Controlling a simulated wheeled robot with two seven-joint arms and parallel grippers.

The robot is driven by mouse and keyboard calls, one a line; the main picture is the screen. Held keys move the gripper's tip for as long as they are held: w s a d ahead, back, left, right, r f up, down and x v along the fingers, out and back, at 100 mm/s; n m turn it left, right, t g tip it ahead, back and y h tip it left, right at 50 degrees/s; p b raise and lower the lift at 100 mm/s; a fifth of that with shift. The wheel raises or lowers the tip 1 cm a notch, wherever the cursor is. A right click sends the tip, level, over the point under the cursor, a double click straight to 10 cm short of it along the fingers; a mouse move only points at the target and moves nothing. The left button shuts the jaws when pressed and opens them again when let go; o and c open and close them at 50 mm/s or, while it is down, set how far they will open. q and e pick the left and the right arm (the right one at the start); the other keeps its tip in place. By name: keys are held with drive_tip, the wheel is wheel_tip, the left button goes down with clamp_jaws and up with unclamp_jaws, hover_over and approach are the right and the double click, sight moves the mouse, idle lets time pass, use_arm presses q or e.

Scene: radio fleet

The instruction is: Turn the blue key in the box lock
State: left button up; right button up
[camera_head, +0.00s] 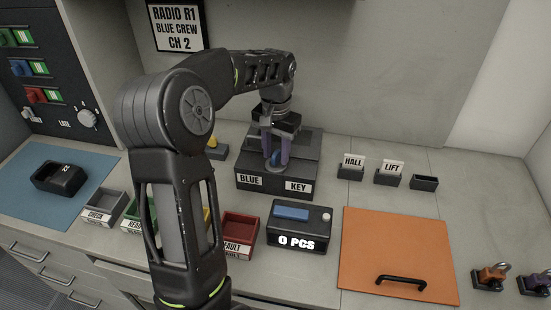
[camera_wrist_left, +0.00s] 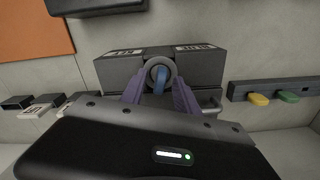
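The dark box (camera_head: 310,172) with the labels BLUE and KEY stands at the centre of the counter in the head view. In the left wrist view the box (camera_wrist_left: 205,68) shows with its labels upside down. The blue key (camera_wrist_left: 159,80) stands at a round grey lock ring (camera_wrist_left: 151,66) in the middle of the box. My left gripper (camera_head: 277,160) points down at the box, and its purple fingers (camera_wrist_left: 160,90) are on either side of the key, with gaps visible beside it. How deep the key sits is hidden. My right gripper is in neither view.
A display reading 0 PCS (camera_head: 298,241) stands in front of the box. HALL (camera_head: 351,173) and LIFT (camera_head: 388,179) holders are at the back right. A blue mat (camera_head: 88,168) lies far left.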

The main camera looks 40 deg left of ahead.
use_arm(q)
wheel_tip(320, 180, up, 8)
drive_tip(key=shift+f+b, duration=0.1)
drive_tip(key=shift+b, duration=0.3)
idle(0.6)
